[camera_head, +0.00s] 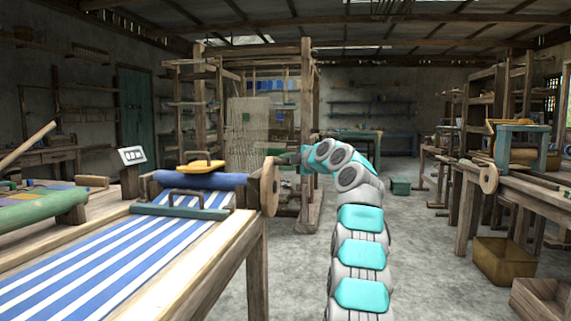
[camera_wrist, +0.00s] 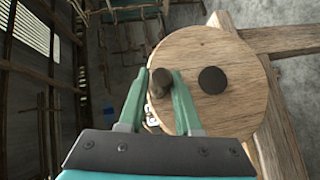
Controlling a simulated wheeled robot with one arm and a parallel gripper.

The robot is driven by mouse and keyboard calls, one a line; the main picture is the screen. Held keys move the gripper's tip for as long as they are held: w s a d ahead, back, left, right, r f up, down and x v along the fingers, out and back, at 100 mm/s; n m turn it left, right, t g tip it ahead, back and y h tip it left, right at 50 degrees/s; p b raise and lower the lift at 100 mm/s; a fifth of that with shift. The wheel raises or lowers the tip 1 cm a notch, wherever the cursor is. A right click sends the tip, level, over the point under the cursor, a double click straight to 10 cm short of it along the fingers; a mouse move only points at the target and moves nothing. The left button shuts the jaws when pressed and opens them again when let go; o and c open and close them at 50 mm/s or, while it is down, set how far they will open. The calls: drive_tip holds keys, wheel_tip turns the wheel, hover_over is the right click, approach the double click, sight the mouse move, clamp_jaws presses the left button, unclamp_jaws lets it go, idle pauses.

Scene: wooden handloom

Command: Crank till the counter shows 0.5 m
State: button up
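The crank is a round wooden disc (camera_head: 269,187) on the near right end of the loom's cloth roller. In the wrist view the disc (camera_wrist: 225,52) has a dark hub (camera_wrist: 212,80) and a peg handle (camera_wrist: 162,85) near its left rim. In the head view my gripper (camera_head: 291,158) is at the disc's upper right. The counter (camera_head: 132,156) is a small tilted white display left of the roller; its digits are too small to read.
Blue-and-white striped cloth (camera_head: 105,262) runs over the loom frame to a blue roller (camera_head: 200,180). A yellow tool (camera_head: 201,167) lies on top. A workbench (camera_head: 530,185) and a wooden box (camera_head: 503,261) stand at the right. The floor between is clear.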

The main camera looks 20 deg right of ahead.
clamp_jaws()
idle(1.0)
